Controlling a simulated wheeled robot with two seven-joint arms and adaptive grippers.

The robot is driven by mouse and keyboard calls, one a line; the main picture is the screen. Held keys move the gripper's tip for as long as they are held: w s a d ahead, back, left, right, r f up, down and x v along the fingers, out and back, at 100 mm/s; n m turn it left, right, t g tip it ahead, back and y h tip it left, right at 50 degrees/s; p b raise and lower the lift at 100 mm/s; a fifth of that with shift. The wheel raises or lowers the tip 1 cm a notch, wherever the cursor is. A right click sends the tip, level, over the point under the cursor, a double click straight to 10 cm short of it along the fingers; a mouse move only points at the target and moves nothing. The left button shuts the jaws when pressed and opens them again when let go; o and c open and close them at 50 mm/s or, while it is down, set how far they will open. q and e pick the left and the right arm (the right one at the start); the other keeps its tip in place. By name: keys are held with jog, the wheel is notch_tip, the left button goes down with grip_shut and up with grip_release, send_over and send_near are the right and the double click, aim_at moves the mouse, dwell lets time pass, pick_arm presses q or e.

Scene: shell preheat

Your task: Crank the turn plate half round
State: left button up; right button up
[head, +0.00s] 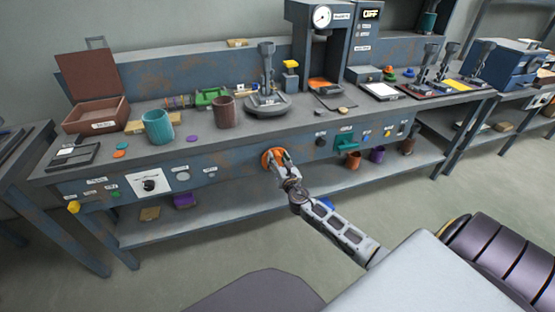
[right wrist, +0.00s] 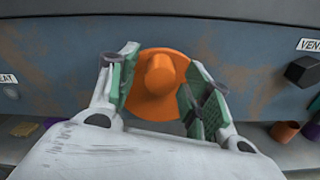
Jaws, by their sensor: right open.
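An orange round crank disc with a raised knob (head: 266,157) is on the blue front panel of the bench. It also shows in the right wrist view (right wrist: 158,75). My right gripper (head: 277,159) is open in front of it. In the right wrist view its green-padded fingers (right wrist: 160,90) stand on either side of the orange knob, with gaps showing, so it is not gripped. A round grey plate with an upright clamp (head: 268,106) sits on the bench top above; it looks like the turn plate. My left gripper is not in view.
A brown cup (head: 224,112) and teal cup (head: 158,127) stand left of the plate. A press (head: 323,50) stands behind right. A black knob (right wrist: 301,71) is right of the crank. A lower shelf (head: 230,208) runs beneath the panel; the floor in front is clear.

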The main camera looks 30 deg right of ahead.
jog(key=shift+w, duration=0.4)
jog(key=c, duration=1)
jog(key=shift+d, duration=0.1)
